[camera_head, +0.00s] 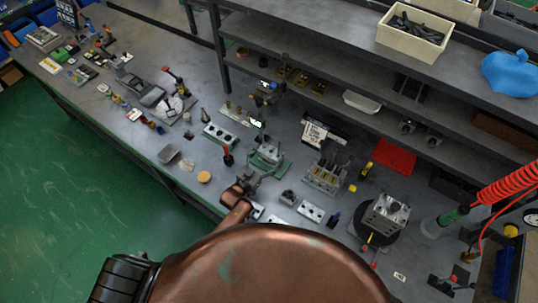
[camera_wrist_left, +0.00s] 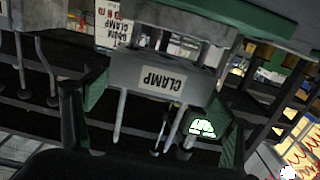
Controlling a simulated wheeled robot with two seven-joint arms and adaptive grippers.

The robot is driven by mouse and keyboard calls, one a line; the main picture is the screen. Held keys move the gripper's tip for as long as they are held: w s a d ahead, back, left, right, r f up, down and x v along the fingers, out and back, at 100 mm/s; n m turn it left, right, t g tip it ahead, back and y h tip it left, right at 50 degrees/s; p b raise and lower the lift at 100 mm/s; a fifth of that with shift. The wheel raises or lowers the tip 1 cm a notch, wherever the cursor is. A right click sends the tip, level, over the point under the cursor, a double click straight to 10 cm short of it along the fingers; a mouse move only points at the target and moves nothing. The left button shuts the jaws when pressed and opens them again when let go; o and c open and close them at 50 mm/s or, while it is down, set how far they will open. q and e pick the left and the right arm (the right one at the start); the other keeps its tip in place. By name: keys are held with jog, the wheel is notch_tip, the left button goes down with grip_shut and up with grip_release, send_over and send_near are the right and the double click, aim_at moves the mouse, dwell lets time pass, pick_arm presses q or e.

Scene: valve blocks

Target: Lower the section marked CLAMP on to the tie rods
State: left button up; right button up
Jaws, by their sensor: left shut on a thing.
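The section marked CLAMP (camera_wrist_left: 161,82) is a grey block with a white label, upside down in the left wrist view. My left gripper (camera_head: 254,178) is shut on it, with a finger on either side in the left wrist view. Thin metal tie rods (camera_wrist_left: 121,116) show at the picture-lower side of the block; I cannot tell how far they run through it. A grey body on a green base (camera_head: 272,157) stands at the gripper in the head view, and part of a green edge (camera_wrist_left: 235,17) shows above the block in the wrist view. My right gripper is not in view.
A sign stand (camera_head: 318,133) and a grey block with several upright rods (camera_head: 325,176) stand to the right. A red mat (camera_head: 395,156) and a block on a black disc (camera_head: 388,213) lie further right. Small parts crowd the grey bench around the gripper.

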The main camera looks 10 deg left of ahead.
aim_at(269, 154)
pick_arm(q)
jog(key=shift+f, duration=0.15)
jog(key=o, duration=1.4)
jog(key=shift+o, duration=1.3)
jog(key=shift+f, duration=0.1)
notch_tip(269, 154, up, 10)
jog(key=shift+r, duration=0.1)
